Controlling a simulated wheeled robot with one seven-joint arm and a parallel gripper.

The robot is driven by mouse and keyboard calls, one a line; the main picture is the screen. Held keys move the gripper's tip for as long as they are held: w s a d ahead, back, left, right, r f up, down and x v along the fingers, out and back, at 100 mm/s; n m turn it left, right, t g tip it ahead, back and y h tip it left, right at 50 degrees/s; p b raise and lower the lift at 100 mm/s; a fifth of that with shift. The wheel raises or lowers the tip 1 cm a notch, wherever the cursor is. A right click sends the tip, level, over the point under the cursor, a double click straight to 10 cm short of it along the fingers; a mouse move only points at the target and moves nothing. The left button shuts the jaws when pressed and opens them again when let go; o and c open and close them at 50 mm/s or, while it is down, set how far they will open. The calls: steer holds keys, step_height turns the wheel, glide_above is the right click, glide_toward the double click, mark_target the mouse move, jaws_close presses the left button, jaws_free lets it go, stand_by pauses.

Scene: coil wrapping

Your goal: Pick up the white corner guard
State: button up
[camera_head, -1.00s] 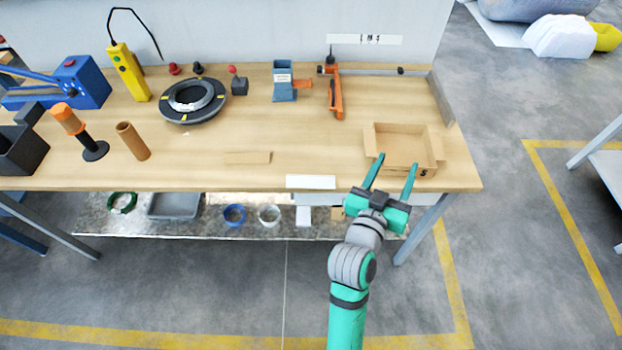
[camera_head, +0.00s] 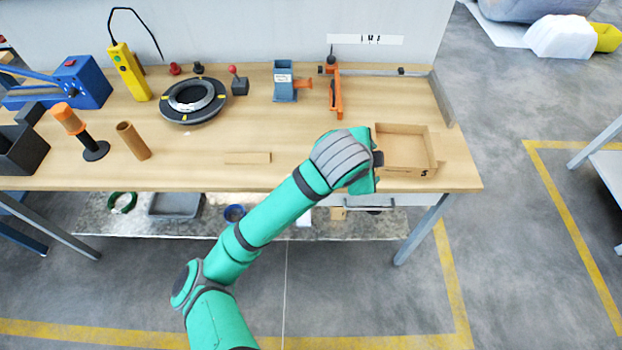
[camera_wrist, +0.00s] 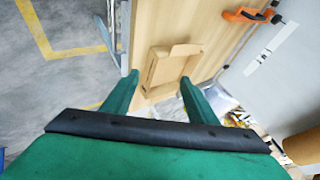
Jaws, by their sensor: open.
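I cannot make out the white corner guard for certain in either view now. A white flat piece at the table's front edge, seen in the earlier head view, is now hidden behind my arm. My gripper (camera_head: 364,165) is over the front right of the table, beside the open cardboard box, with its fingers hidden in the head view. In the wrist view my gripper (camera_wrist: 160,77) is open, with two green fingers apart and nothing between them; the cardboard box (camera_wrist: 167,70) shows beyond the fingertips.
The cardboard box (camera_head: 405,152) sits at the table's right end. A tan strip (camera_head: 248,158) lies left of my arm. The middle of the table (camera_head: 240,130) is mostly clear.

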steer(key=s+a+f+m+g+y, duration=0.15)
steer(key=a+y, duration=0.45)
steer(key=a, duration=0.8)
steer(key=shift+s+d+x, duration=0.1)
steer(key=shift+d+x, duration=0.05)
steer(key=shift+x, duration=1.75)
steer(key=shift+s+d+x, duration=0.1)
steer(key=shift+x, duration=1.8)
steer(key=shift+s+d+x, duration=0.1)
steer(key=shift+d+x, duration=0.05)
steer(key=shift+x, duration=1.7)
steer(key=shift+f, duration=0.1)
steer(key=c, duration=1.1)
